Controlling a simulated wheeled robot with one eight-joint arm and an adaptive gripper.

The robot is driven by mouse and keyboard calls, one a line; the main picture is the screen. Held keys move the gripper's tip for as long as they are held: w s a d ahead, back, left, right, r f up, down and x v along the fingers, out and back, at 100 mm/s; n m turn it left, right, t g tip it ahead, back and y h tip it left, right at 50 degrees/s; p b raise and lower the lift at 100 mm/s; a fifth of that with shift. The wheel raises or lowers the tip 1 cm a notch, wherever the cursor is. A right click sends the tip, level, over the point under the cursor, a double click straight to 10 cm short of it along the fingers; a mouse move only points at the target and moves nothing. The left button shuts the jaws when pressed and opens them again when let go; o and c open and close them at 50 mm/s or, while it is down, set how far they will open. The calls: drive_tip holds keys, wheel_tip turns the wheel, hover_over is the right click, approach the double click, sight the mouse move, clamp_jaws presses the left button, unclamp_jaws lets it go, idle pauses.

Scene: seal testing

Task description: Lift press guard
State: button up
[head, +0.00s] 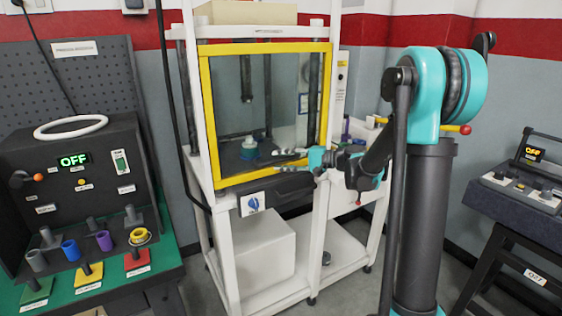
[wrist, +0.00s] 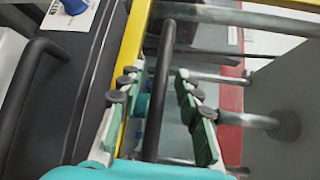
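The press guard (head: 206,120) is a clear panel in a yellow frame on the front of the white-framed press. It is down, its lower yellow bar just above the front control panel. In the wrist view the yellow frame (wrist: 137,40) runs along the left finger. My gripper (head: 281,160) is in front of the guard's lower right part. In the wrist view my gripper (wrist: 156,78) is open, with green-padded fingers on both sides of a black bar (wrist: 164,50). Gaps show between the bar and both pads. The bar is too small to make out in the head view.
A panel with a blue knob (head: 253,204) sits below the guard; another dark handle (wrist: 28,75) shows at left in the wrist view. A blue part (head: 249,150) stands inside the press. A pressure station (head: 75,180) is left, a dark console (head: 515,195) right.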

drive_tip(key=shift+a, duration=0.15)
clamp_jaws()
idle(0.4)
